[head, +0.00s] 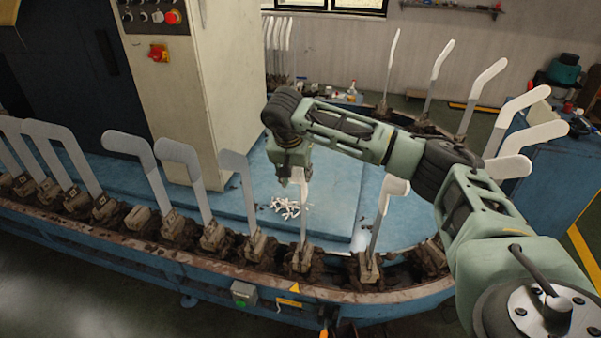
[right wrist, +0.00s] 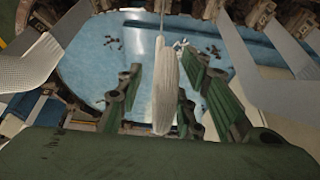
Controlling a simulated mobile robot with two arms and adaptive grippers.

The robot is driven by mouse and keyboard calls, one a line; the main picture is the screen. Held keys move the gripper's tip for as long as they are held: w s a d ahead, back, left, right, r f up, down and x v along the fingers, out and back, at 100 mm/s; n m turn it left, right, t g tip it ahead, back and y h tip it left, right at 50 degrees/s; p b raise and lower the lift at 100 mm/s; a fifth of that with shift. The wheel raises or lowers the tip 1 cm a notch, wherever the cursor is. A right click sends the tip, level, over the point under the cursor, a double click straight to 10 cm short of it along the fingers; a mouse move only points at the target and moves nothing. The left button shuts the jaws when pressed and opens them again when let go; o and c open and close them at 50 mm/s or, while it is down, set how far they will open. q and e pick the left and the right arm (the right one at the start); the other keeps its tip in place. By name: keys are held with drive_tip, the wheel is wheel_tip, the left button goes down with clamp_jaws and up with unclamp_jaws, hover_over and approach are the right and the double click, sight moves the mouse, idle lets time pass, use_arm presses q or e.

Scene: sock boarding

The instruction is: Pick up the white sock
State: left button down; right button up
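The white sock (right wrist: 165,88) is a long pale shape between the two green fingers of my right gripper (right wrist: 163,100) in the right wrist view. There is a gap between it and each finger, so the gripper is open around it. In the head view my right gripper (head: 291,172) points down over the conveyor, beside the top of an upright sock form (head: 303,215). The sock's white top there is partly hidden by the gripper. My left gripper is not in view.
Several upright grey-white forms (head: 182,165) stand close along the curved blue conveyor (head: 160,262), on both sides of my right arm. Small white pieces (head: 288,207) lie on the blue platform behind. A cream machine cabinet (head: 190,75) rises at the left back.

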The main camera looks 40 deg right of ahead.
drive_tip(key=shift+w+d+f, duration=0.2)
drive_tip(key=shift+d+f, duration=0.05)
drive_tip(key=shift+f, duration=0.4)
drive_tip(key=shift+c, duration=0.6)
clamp_jaws()
